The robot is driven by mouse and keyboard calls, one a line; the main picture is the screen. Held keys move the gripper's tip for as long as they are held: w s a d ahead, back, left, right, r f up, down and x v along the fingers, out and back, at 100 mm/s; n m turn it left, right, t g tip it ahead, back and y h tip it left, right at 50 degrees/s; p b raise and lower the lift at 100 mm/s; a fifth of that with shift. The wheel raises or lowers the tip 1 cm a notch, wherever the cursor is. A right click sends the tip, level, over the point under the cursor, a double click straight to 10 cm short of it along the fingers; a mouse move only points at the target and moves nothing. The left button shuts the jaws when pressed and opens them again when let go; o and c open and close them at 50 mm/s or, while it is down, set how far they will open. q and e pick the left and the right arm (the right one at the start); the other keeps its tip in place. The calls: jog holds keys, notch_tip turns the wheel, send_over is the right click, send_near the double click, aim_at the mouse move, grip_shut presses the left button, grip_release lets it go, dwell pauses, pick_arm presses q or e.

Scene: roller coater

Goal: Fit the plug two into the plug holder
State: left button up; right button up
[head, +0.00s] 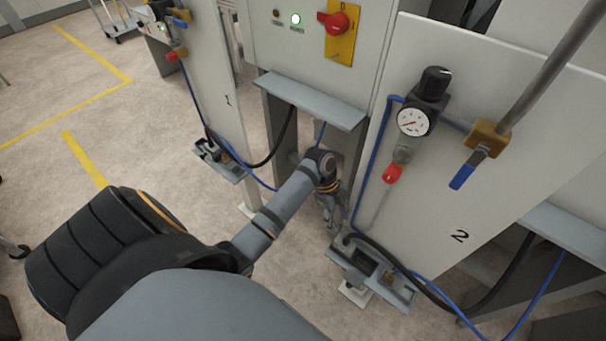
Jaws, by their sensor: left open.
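My left gripper (332,218) is open and points down, small in the view, beside the lower left edge of the panel marked 2. Just below and right of it is a grey metal bracket (399,293) with a dark socket-like block, which looks like the plug holder. A black cable (405,272) ends at a dark piece (350,240) at the bracket's upper left, which may be plug two. I cannot tell whether the fingers touch it or whether it sits in the holder. My right gripper is not in view.
Panel 2 (440,190) carries a gauge (413,121), a red-handled valve (392,174) and a blue-handled valve (463,176). Blue hoses hang around it. A similar bracket (222,167) sits under panel 1 (215,75). A grey ledge (312,100) juts out above my forearm. Open floor lies left.

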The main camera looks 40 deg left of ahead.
pick_arm(q)
jog(key=s+a+f+n+y, duration=0.15)
jog(key=s+f+n, duration=0.25)
jog(key=f, duration=0.6)
jog(key=s+a+f+n+y, duration=0.1)
jog(key=s+a+f+n, duration=0.3)
jog(key=f, duration=0.5)
jog(key=s+a+f+n+y, duration=0.1)
jog(key=s+f+n, duration=0.4)
jog(key=s, duration=0.8)
jog(key=s+a+f+n+t+y, duration=0.1)
jog(key=s+a+f+n, duration=0.2)
jog(key=s+f, duration=0.9)
jog(key=shift+s+a+n+y, duration=0.35)
jog(key=shift+s+a+n, duration=0.05)
jog(key=shift+s+n, duration=0.65)
jog(key=shift+r+p, duration=0.9)
jog(key=shift+r, duration=0.05)
jog(key=shift+w, duration=0.1)
